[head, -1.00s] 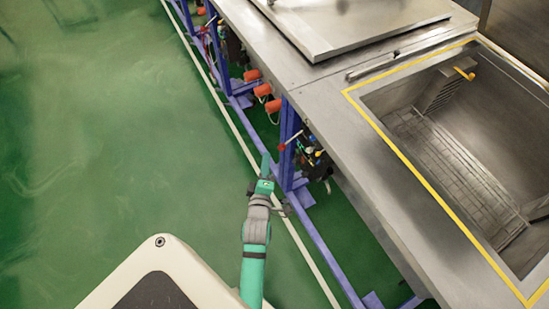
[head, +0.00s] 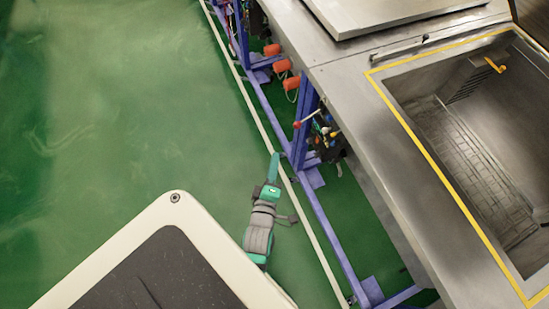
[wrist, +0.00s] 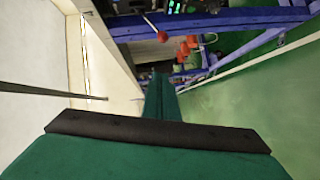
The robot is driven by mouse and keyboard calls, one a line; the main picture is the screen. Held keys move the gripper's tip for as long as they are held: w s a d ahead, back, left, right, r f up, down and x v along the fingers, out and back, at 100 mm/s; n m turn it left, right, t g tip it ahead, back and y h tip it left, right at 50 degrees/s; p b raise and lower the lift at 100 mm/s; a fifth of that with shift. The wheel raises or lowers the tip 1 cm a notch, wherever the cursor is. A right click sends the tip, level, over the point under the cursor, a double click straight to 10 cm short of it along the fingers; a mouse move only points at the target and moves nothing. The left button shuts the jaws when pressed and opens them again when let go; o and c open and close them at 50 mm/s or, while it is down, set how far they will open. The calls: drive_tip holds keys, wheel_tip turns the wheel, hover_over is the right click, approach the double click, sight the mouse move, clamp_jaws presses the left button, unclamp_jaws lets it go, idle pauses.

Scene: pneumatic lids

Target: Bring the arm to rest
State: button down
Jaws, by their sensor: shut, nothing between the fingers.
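My gripper (head: 274,160) is at the end of my green and grey arm, over the green floor beside the bench's blue frame. In the head view its fingers point up the picture, and the arm is bent down and close to my body. In the wrist view the green fingers of my gripper (wrist: 161,95) are together, with nothing between them.
A steel bench (head: 345,125) on a blue frame (head: 306,115) stands at right, with an open basin (head: 455,145) edged in yellow. A red-knobbed lever (head: 298,124) and orange parts (head: 281,67) sit under it. Green floor (head: 120,110) at left is clear.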

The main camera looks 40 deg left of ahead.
idle(0.3)
drive_tip(key=s+d+r+m+h, duration=0.2)
drive_tip(key=s+d+m+h, duration=0.1)
drive_tip(key=s+d+m, duration=0.2)
drive_tip(key=s+d+r+m+t+h, duration=0.1)
drive_tip(key=s+d+r+m+h, duration=0.1)
drive_tip(key=d+m, duration=0.7)
drive_tip(key=s+d+r+m+t+h, duration=0.1)
drive_tip(key=s+d+m+h, duration=0.3)
drive_tip(key=d, duration=0.9)
drive_tip(key=s+r+m, duration=0.1)
drive_tip(key=s+m, duration=0.2)
drive_tip(key=m, duration=0.1)
drive_tip(key=shift+s+d, duration=0.2)
drive_tip(key=shift+s, duration=0.15)
idle(0.5)
